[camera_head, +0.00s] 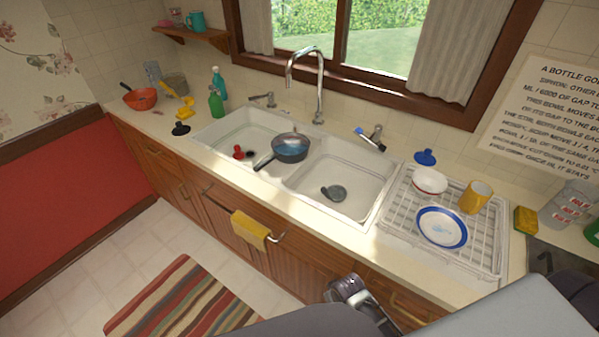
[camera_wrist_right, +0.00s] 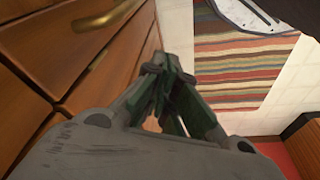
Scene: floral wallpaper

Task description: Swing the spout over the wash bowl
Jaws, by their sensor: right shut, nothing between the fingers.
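The chrome spout (camera_head: 303,52) rises from behind the double sink in a tall arch. Its tip hangs toward the left, above the back of the left basin (camera_head: 222,134). The right basin (camera_head: 359,196) has a dark round piece on its floor. A dark pan with bluish contents (camera_head: 290,148) sits at the divider between the basins. I cannot tell which of these is the wash bowl. My right gripper (camera_head: 350,288) is low in front of the cabinets, far from the spout. In the right wrist view it (camera_wrist_right: 171,75) is shut and empty. My left gripper is out of view.
Lever handles (camera_head: 263,99) and (camera_head: 374,138) flank the spout. A dish rack (camera_head: 391,232) with dishes stands right of the sink. A green bottle (camera_head: 216,104) and an orange pan (camera_head: 141,98) are on the left. A yellow towel (camera_head: 250,230) hangs in front.

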